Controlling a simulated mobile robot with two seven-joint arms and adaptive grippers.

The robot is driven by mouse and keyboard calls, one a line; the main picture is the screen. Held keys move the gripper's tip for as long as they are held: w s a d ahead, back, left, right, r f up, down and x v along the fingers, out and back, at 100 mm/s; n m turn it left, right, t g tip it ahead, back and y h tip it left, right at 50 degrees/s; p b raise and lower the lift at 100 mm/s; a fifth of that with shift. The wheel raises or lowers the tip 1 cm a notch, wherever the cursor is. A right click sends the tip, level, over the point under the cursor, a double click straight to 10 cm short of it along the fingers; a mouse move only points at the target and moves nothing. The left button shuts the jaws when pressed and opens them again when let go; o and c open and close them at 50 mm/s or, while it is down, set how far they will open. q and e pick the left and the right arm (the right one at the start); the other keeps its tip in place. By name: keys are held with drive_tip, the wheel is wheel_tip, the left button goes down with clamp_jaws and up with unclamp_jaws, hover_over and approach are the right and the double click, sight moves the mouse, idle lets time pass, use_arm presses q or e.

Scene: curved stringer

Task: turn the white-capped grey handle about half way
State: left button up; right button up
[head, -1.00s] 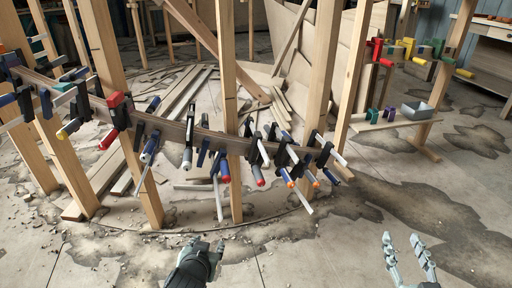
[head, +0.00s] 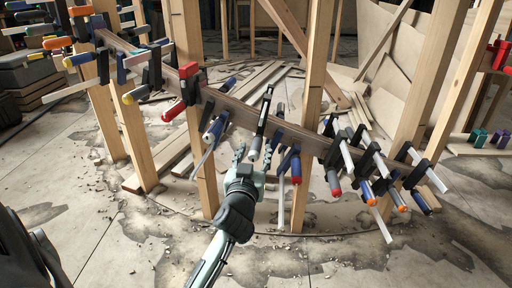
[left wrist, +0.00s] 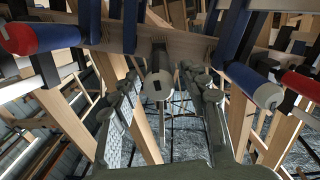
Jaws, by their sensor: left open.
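The grey handle with a whitish cap (head: 255,147) hangs from a black clamp (head: 264,112) on the curved wooden stringer. My left gripper (head: 253,157) comes up from below, its two open fingers on either side of the handle. In the left wrist view the handle's pale end (left wrist: 157,86) faces the camera, between the spread fingers (left wrist: 160,92) with gaps on both sides. I see no contact. My right gripper is not in view.
Clamps with red-capped blue handles (head: 296,170) hang close to the right, and another blue-handled clamp (head: 213,130) hangs to the left. Wooden posts (head: 314,75) stand behind and beside the stringer (head: 305,140). The floor in front is open.

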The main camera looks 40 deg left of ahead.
use_arm(q)
drive_tip(key=shift+x, duration=1.1)
drive_tip(key=shift+c, duration=0.2)
clamp_jaws()
